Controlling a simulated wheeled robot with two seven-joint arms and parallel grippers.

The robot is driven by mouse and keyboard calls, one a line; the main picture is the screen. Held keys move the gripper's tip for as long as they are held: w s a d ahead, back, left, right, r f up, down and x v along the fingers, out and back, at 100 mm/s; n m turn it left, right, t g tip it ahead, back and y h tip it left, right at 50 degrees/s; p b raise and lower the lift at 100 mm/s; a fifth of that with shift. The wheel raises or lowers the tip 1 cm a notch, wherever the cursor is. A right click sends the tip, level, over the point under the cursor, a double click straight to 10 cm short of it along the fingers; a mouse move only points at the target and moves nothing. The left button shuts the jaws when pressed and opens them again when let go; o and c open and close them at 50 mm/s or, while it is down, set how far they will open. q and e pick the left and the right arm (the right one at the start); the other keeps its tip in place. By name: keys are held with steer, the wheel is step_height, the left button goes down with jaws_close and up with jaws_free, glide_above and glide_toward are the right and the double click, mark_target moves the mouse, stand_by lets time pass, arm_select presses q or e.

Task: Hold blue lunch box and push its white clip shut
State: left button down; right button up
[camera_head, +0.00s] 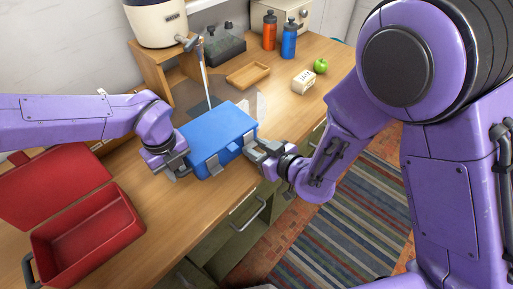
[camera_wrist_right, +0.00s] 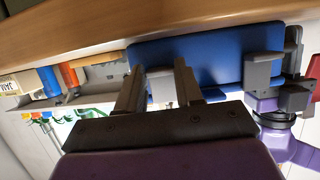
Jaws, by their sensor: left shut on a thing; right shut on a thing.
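The blue lunch box (camera_head: 218,128) lies with its lid down on the wooden counter; its blue side also shows in the right wrist view (camera_wrist_right: 200,55). One pale grey-white clip (camera_head: 214,164) is on its front left, clear of both grippers; it also shows in the wrist view (camera_wrist_right: 263,70). A second clip (camera_wrist_right: 160,84) is between the fingers of my right gripper (camera_wrist_right: 157,76), which are shut on it at the box's front right. In the head view my right gripper (camera_head: 257,150) partly hides that clip. My left gripper (camera_head: 177,166) is shut on the box's left end.
An open red box (camera_head: 88,238) stands at the left. Behind are a wooden tray (camera_head: 248,75), orange (camera_head: 269,32) and blue (camera_head: 289,40) bottles, a labelled block (camera_head: 303,80) and a green apple (camera_head: 320,66). The counter's front edge runs just under my right gripper.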

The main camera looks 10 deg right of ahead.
steer(key=o, duration=1.1)
steer(key=shift+c, duration=0.2)
steer(key=shift+r, duration=0.15)
step_height(320, 180, up, 10)
arm_select(q)
steer(key=c, duration=0.9)
jaws_free()
steer(key=shift+c, duration=0.2)
steer(key=shift+r, duration=0.1)
